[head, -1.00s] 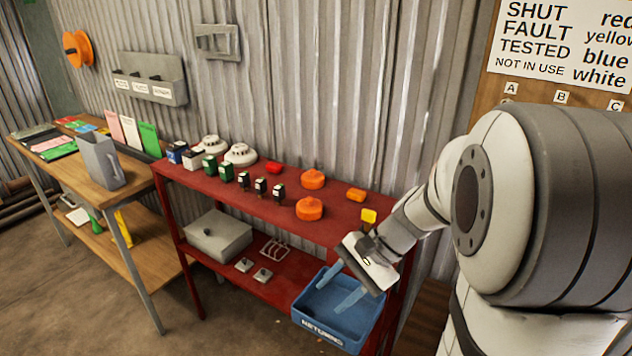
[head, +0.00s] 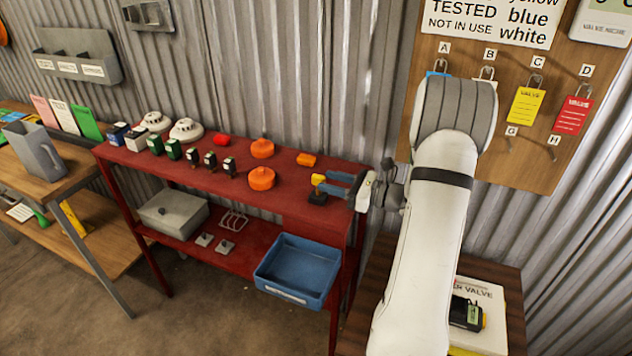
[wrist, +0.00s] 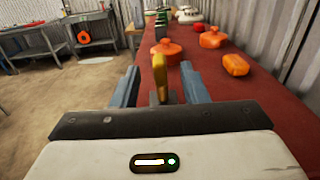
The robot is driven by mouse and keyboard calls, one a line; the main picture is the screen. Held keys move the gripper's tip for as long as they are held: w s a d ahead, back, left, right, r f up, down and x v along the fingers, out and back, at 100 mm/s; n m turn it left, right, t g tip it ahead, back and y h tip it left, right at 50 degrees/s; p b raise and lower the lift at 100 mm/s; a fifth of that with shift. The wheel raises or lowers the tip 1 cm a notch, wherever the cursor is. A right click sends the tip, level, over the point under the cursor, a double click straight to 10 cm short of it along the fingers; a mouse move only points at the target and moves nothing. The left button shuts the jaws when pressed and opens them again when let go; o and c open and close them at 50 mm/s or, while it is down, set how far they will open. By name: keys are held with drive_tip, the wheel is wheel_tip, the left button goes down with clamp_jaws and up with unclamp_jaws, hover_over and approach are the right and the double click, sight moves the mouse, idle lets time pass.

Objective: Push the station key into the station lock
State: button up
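The yellow station key (head: 318,179) stands up from a small black block, which I take to be the station lock (head: 317,198), at the right end of the red bench. How deep the key sits in it is hard to tell. My gripper (head: 327,182) is level with the key at the bench end, its two blue fingers pointing left. In the wrist view the key (wrist: 160,80) stands between the fingers with gaps on both sides. My gripper (wrist: 158,72) is open and holds nothing.
Orange domed parts (head: 262,178) and a small orange block (head: 306,159) lie on the red bench (head: 210,192) beyond the key. A blue tray (head: 300,268) sits on the lower shelf. A board with tags (head: 483,150) hangs on the right wall.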

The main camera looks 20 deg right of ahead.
sight(325, 180)
drive_tip(key=p+x, duration=0.1)
drive_tip(key=x, duration=0.3)
drive_tip(key=shift+c, duration=0.6)
clamp_jaws()
